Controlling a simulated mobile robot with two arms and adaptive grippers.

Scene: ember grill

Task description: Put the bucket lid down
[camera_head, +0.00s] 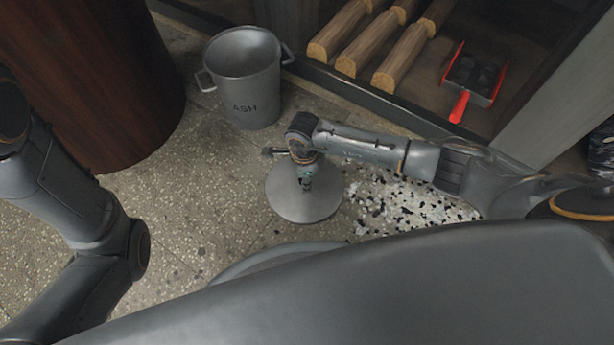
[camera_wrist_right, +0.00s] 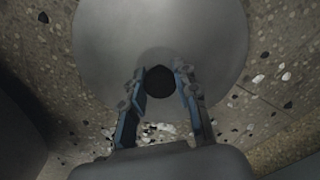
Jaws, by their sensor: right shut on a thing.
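The bucket lid (camera_head: 302,207) is a round grey metal disc at the middle of the head view, low over or on the speckled floor; I cannot tell whether it touches the floor. My right gripper (camera_head: 306,182) is above its centre, pointing down. In the right wrist view the lid (camera_wrist_right: 160,30) fills the upper middle, and my right gripper (camera_wrist_right: 163,85) is shut on its dark round knob (camera_wrist_right: 159,80). The open grey bucket (camera_head: 245,80), marked ASH, stands upright behind and left of the lid. My left gripper is out of view; only my left arm shows.
A dark wooden cylinder (camera_head: 90,80) stands at the left. Logs (camera_head: 365,40) and a red dustpan (camera_head: 474,78) with dark lumps lie on a shelf at the back right. Black and white chips (camera_head: 405,203) cover the floor right of the lid. Bare floor (camera_head: 195,190) lies to its left.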

